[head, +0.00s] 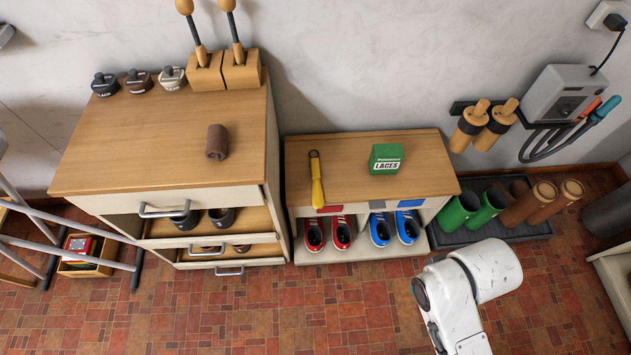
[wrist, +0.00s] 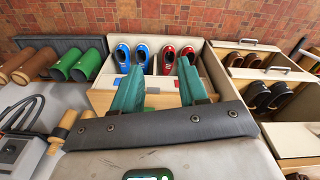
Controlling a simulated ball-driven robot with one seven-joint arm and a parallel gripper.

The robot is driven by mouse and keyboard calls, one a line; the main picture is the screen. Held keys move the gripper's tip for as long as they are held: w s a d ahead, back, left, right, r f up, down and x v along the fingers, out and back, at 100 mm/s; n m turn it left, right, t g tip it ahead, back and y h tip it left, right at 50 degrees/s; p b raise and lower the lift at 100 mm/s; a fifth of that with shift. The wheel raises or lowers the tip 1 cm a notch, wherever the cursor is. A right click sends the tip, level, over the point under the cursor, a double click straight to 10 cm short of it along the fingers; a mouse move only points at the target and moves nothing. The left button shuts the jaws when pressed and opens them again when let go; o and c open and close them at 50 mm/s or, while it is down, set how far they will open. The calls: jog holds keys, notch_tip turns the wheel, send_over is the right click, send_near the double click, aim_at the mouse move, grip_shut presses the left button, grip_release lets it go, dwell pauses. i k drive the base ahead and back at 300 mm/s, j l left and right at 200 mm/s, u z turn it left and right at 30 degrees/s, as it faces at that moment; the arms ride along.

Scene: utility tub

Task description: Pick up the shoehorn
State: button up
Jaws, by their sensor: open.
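The likely shoehorn (head: 317,185) is a long yellow piece with a dark, ringed far end. In the head view it lies on the low wooden shoe cabinet (head: 345,151), pointing toward the front edge, left of a green laces box. I cannot make it out in the wrist view. My gripper (wrist: 158,66) shows in the wrist view with two green fingers spread apart and nothing seen between them. The shoe cabinet's front and shoes appear beyond the fingers. The gripper itself is not seen in the head view.
The green laces box (head: 385,159) stands on the same top. A taller drawer cabinet (head: 140,150), drawers partly open, rises at left with a brown roll (head: 216,142) on it. Red and blue shoes (head: 342,232) sit below.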

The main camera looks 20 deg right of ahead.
aim_at(317, 195)
jog(key=i+j+z, duration=0.25)
jog(key=i+j, duration=0.25)
jog(key=i+j+z, duration=0.25)
jog(key=i+j, duration=0.3)
jog(key=j, duration=0.1)
